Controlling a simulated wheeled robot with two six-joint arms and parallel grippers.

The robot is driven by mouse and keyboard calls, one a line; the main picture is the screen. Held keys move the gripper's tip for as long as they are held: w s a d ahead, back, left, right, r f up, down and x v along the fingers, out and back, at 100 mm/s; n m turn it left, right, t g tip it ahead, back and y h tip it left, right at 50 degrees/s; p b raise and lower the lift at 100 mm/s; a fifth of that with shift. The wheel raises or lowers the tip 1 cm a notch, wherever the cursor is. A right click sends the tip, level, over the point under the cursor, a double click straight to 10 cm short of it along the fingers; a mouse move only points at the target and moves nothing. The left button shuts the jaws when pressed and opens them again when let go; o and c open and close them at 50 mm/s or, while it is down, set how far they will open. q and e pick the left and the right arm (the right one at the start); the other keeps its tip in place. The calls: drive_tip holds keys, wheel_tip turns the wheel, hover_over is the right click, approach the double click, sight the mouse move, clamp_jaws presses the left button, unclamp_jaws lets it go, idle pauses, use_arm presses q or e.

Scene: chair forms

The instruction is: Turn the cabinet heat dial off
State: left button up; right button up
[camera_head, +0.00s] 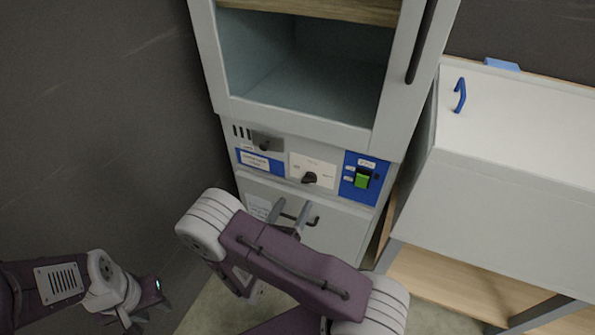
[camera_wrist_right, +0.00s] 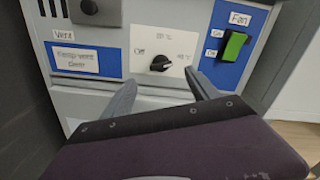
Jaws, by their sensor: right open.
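The heat dial (camera_head: 311,178) is a black knob on a white plate in the middle of the cabinet's (camera_head: 216,75) control panel. The right wrist view shows the dial (camera_wrist_right: 160,63) with "Off" at its left and temperature marks above and at its right. Its pointer seems turned to the right, away from "Off". My right gripper (camera_head: 289,213) is open and empty, in front of and below the dial; in the wrist view its fingers (camera_wrist_right: 163,86) are spread either side of it, apart from it. My left gripper (camera_head: 147,305) is low at the left, far from the panel; its jaw opening is unclear.
Left of the dial is a black vent knob (camera_wrist_right: 90,7) above a label. Right of it is a green fan switch (camera_wrist_right: 233,46) on a blue plate. A white box (camera_head: 520,130) with a blue handle stands at right.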

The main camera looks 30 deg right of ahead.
sight(307, 182)
drive_tip(key=b+x, duration=0.1)
drive_tip(key=x, duration=0.3)
drive_tip(key=b+x, duration=0.1)
drive_tip(key=x, duration=0.3)
drive_tip(key=shift+w+d+f+b, duration=0.1)
drive_tip(key=shift+d+f+b, duration=0.1)
drive_tip(key=shift+d+b, duration=0.15)
drive_tip(key=shift+w+d+r, duration=0.1)
drive_tip(key=shift+w+d, duration=0.1)
drive_tip(key=shift+w, duration=0.05)
drive_tip(key=c, duration=1.4)
drive_tip(key=shift+o, duration=0.2)
